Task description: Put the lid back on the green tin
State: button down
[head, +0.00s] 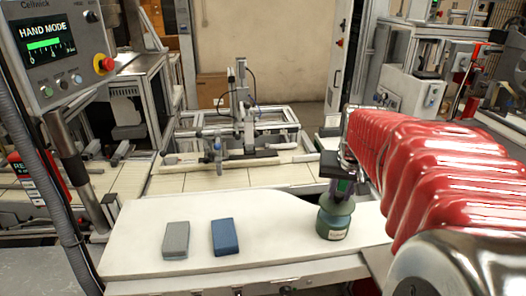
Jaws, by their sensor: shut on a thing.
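The green tin (334,224) stands upright near the right end of the white worktop, with a pale label on its front. My gripper (340,190) is directly above the tin, pointing down, with its fingers shut at the tin's top. It is shut on the lid, which is mostly hidden by the fingers and shows only as a dark green part. I cannot tell whether the lid touches the tin's rim or sits a little above it.
A grey block (176,240) and a blue block (226,237) lie on the white worktop (130,240) to the left. The worktop between the blue block and the tin is clear. A metal frame fixture (240,130) stands behind. A control panel (62,50) is at upper left.

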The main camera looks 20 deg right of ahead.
aim_at(339, 200)
jog(key=shift+f, duration=1.8)
jog(key=shift+f, duration=0.15)
dwell(1.1)
jog(key=c, duration=1.4)
grip_release()
jog(key=shift+c, duration=0.2)
jog(key=shift+o, duration=0.4)
jog(key=o, duration=0.4)
